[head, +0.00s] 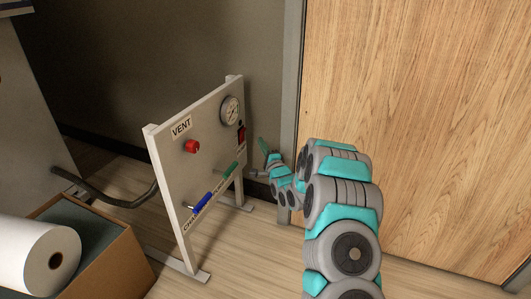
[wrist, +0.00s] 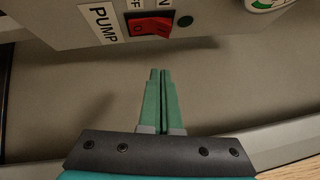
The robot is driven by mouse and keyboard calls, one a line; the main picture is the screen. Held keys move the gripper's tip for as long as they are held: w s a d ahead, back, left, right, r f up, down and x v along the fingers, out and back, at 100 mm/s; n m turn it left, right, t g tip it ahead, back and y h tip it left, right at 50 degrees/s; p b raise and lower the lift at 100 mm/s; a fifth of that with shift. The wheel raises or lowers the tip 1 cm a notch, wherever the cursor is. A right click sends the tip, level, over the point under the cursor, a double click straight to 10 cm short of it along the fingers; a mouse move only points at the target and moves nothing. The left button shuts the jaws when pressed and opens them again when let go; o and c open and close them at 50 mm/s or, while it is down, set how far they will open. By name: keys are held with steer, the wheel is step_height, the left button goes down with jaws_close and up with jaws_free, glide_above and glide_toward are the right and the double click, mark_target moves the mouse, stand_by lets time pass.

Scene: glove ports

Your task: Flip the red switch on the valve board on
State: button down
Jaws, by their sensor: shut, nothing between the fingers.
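The valve board (head: 170,160) is a pale upright panel on feet. Its red switch (head: 242,133) is small and near the right edge in the head view. In the wrist view the red rocker switch (wrist: 150,27) sits beside a PUMP label, with OFF at its left and a partly cut-off ON at its right. Which side is pressed in I cannot tell. My gripper (wrist: 160,71) is shut and empty, its green fingertips pointing toward the switch with a visible gap. In the head view my gripper (head: 263,146) is just right of the board's edge.
The board also carries a red VENT knob (head: 192,146), a gauge (head: 231,109), a blue handle (head: 202,203) and a green handle (head: 231,170). A cardboard box (head: 120,263) and white roll (head: 45,255) stand at left. A wooden door (head: 430,110) is at right.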

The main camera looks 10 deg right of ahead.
mark_target(242, 135)
steer(key=w+a+r, duration=0.1)
steer(key=w+a, duration=0.2)
steer(key=w, duration=0.1)
steer(key=shift+w+a, duration=0.3)
steer(key=shift+w, duration=0.05)
steer(key=shift+w+a+r+n+g, duration=0.2)
steer(key=shift+a+r+n+g, duration=0.1)
steer(key=shift+n, duration=0.1)
steer(key=shift+d, duration=0.1)
